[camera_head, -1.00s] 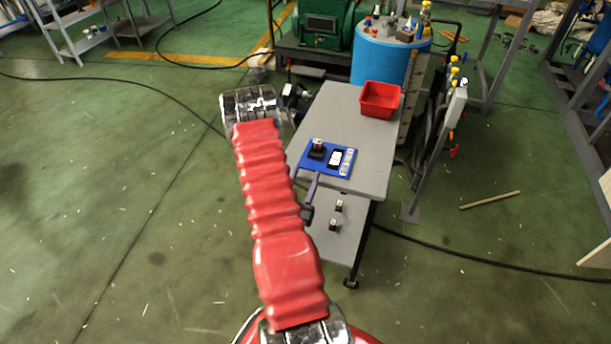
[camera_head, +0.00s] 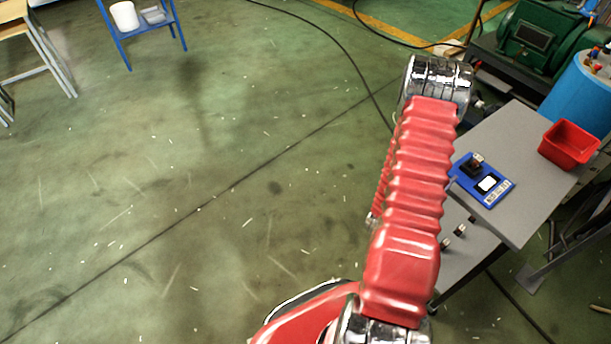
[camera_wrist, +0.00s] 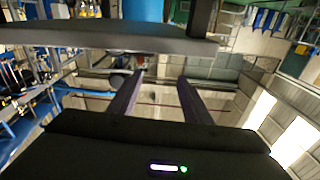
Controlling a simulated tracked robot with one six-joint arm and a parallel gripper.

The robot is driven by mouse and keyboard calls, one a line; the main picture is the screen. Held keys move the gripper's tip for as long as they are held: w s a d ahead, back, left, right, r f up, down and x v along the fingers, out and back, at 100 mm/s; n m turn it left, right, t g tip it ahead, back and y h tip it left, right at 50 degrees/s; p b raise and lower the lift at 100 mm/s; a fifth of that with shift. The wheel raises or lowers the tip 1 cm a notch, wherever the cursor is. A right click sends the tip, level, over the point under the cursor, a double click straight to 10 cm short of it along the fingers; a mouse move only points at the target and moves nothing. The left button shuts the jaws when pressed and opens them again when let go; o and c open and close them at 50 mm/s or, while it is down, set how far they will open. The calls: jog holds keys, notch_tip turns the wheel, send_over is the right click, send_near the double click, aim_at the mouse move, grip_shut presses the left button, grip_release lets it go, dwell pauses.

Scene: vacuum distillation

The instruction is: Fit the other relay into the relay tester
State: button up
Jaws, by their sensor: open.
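The relay tester (camera_head: 492,194) is a blue board on the grey table in the head view, at right. It carries a black block with a small relay-like piece (camera_head: 477,158) on top, and a white display. Two small dark relays with pale tops, one (camera_head: 459,230) and another (camera_head: 445,244), stand on the table's lower shelf. My gripper (camera_wrist: 160,76) shows in the wrist view as two purple fingers, apart with nothing between them. In the head view my red-sleeved arm hides the gripper. No relay is discernible in the wrist view.
The grey table (camera_head: 530,215) bears a red bin (camera_head: 569,146) near its far right corner. A grey slab edge (camera_wrist: 110,38) crosses the wrist view above the fingers. Green machine (camera_head: 535,40) and blue drum (camera_head: 580,95) stand behind the table. The floor at left is open.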

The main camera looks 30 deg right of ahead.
jog(key=w+a+r+n+t+y, duration=0.1)
jog(key=w+a+r+t+y, duration=0.2)
jog(key=w, duration=0.7)
jog(key=w+a+r+n+t+y, duration=0.25)
jog(key=w+a+r+y, duration=0.35)
jog(key=a, duration=0.5)
jog(key=w+a+r+n+t+y, duration=0.1)
jog(key=w+a+r+n+y, duration=0.25)
jog(key=w+a+r, duration=0.4)
jog(key=s+a+r+n+g+y, duration=0.1)
jog(key=s+a+r+n+y, duration=0.2)
jog(key=a, duration=0.6)
jog(key=s+a+r+n+y, duration=0.2)
jog(key=s+a+r, duration=0.25)
jog(key=a, duration=0.45)
jog(key=s+a+r+n+g, duration=0.1)
jog(key=s+a+n+g, duration=0.1)
jog(key=s, duration=0.6)
jog(key=s+a+r+n+g, duration=0.1)
jog(key=s+a+n, duration=0.1)
jog(key=s+a, duration=0.3)
jog(key=s, duration=0.4)
jog(key=shift+a+r+g+y, duration=0.2)
jog(key=shift+a+g+y, duration=0.05)
jog(key=shift+g+y, duration=0.1)
jog(key=shift+c, duration=0.4)
